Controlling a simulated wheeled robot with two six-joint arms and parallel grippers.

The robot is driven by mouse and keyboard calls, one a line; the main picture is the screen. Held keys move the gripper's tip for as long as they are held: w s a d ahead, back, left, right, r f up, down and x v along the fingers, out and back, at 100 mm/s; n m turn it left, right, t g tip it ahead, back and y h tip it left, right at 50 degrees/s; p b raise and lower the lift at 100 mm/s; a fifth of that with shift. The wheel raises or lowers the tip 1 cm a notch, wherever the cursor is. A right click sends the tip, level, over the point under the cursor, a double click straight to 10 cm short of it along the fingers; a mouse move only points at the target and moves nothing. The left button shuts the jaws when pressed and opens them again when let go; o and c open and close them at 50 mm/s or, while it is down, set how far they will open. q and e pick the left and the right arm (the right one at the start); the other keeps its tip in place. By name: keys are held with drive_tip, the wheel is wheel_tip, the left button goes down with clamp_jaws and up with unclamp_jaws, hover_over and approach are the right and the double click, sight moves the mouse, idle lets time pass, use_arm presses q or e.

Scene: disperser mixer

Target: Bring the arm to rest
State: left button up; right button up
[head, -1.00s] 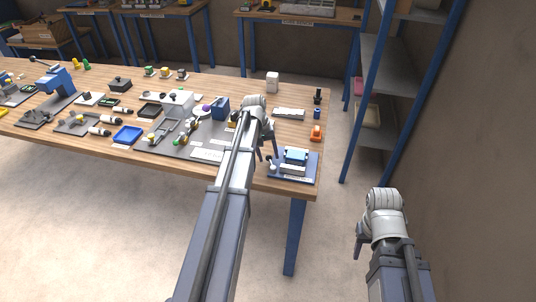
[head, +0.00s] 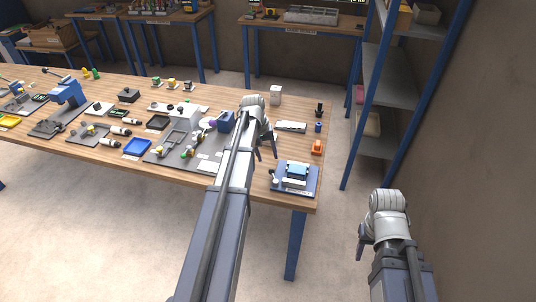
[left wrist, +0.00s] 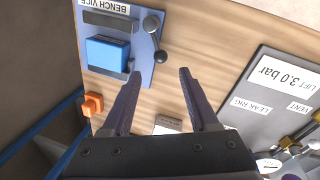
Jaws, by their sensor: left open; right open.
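My left gripper (head: 266,150) is open and empty above the right end of the wooden workbench (head: 225,178), left of the blue bench vice (head: 295,178). In the left wrist view its two dark fingers (left wrist: 158,92) are spread apart with bare wood and a small label between them, and the vice (left wrist: 118,48) lies beyond the fingertips. My right gripper (head: 363,245) hangs at the lower right, off the bench, over the floor; its fingers are partly hidden behind its wrist.
A grey panel plate (left wrist: 275,85) with labels lies beside the left gripper. An orange item (head: 317,147) and a white box (head: 276,95) stand on the bench's right end. A blue-framed shelf (head: 385,95) stands right of the bench. Floor is free in front.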

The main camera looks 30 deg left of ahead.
idle(0.4)
use_arm(q)
drive_tip(key=s+d+m+y, duration=0.1)
drive_tip(key=s+d+m, duration=0.4)
drive_tip(key=s+d, duration=0.5)
drive_tip(key=s+d+m+g+y, duration=0.1)
drive_tip(key=s+d+m, duration=0.4)
drive_tip(key=s+d, duration=0.6)
drive_tip(key=d+y, duration=0.1)
drive_tip(key=d, duration=0.8)
drive_tip(key=shift+d+f, duration=0.15)
drive_tip(key=shift+d, duration=0.2)
